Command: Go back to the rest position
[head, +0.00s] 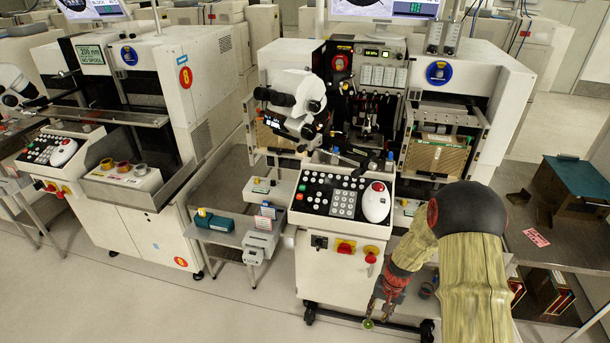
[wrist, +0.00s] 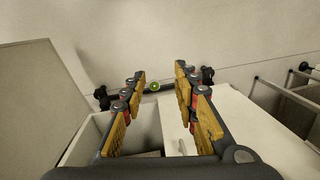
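My gripper (head: 378,308) hangs low in front of the right-hand bonding machine, beside its white cabinet (head: 335,270) and above the floor. In the wrist view my gripper (wrist: 160,82) has its two yellow-padded fingers spread apart, with a clear gap between them. A small round spot with a green rim (wrist: 155,86) shows in that gap. It also shows near the fingertips in the head view (head: 368,323); I cannot tell what it is or whether it touches a finger. My arm comes down from the right of the head view.
The control panel (head: 342,194) with its buttons and white trackball unit (head: 376,202) stands close left of my arm. A dark side table (head: 560,232) with a green-topped box (head: 580,177) is at right. Pale floor (head: 190,315) lies open at front left.

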